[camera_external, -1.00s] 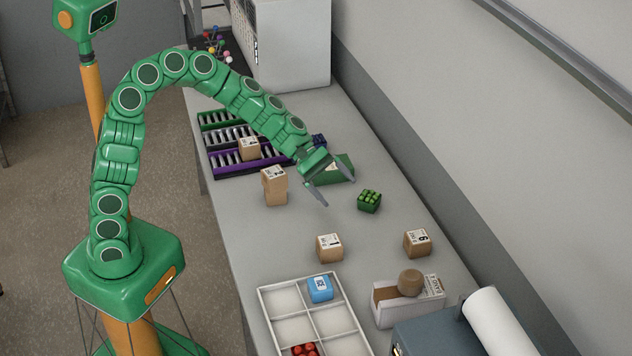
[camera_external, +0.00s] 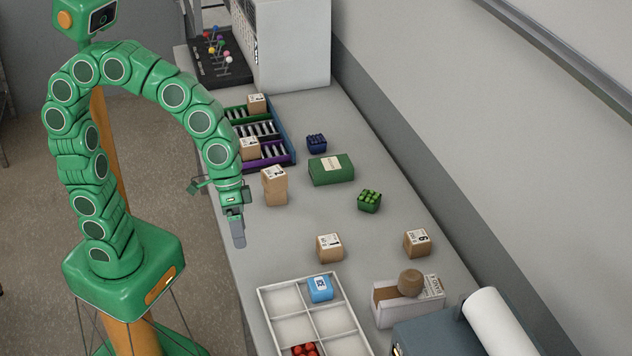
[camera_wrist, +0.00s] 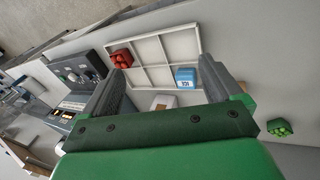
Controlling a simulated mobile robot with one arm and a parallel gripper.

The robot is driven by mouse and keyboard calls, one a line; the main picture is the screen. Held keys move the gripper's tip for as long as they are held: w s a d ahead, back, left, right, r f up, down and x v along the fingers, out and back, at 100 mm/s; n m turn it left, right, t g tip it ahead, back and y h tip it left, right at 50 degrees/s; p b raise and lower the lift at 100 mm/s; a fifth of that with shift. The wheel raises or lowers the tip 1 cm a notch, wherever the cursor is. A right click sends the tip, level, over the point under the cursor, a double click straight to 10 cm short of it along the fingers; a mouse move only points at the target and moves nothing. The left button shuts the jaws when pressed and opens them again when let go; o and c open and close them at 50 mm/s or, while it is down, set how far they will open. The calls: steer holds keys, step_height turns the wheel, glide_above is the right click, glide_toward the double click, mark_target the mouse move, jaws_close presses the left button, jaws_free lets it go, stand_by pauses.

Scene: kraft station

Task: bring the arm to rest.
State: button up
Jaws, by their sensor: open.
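My green arm arches up from its base and bends down over the left edge of the table. My gripper (camera_external: 238,240) hangs with its fingers pointing down, in front of the tall cardboard box (camera_external: 275,187) and apart from it. In the wrist view the two grey fingers of my gripper (camera_wrist: 165,85) stand wide apart with nothing between them. Beyond them lies the white sectioned tray (camera_wrist: 152,48).
The tray (camera_external: 262,306) holds a blue box (camera_external: 320,288) and red pieces (camera_external: 303,350). Small cartons (camera_external: 329,247), a green box (camera_external: 331,170) and a green cube (camera_external: 369,201) stand on the table. A slotted rack (camera_external: 284,140) is behind.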

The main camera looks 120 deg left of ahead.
steer(key=s+d+f+m+g+y, duration=0.1)
steer(key=s+d+m+g, duration=0.1)
steer(key=s, duration=0.9)
steer(key=s+d+f+m+g+y, duration=0.1)
steer(key=s+d+m+g, duration=0.2)
steer(key=s, duration=0.9)
steer(key=shift+s+d+f+m+y, duration=0.15)
steer(key=shift+d+f+m+y, duration=0.15)
steer(key=shift+d+m, duration=0.65)
steer(key=shift+a, duration=0.15)
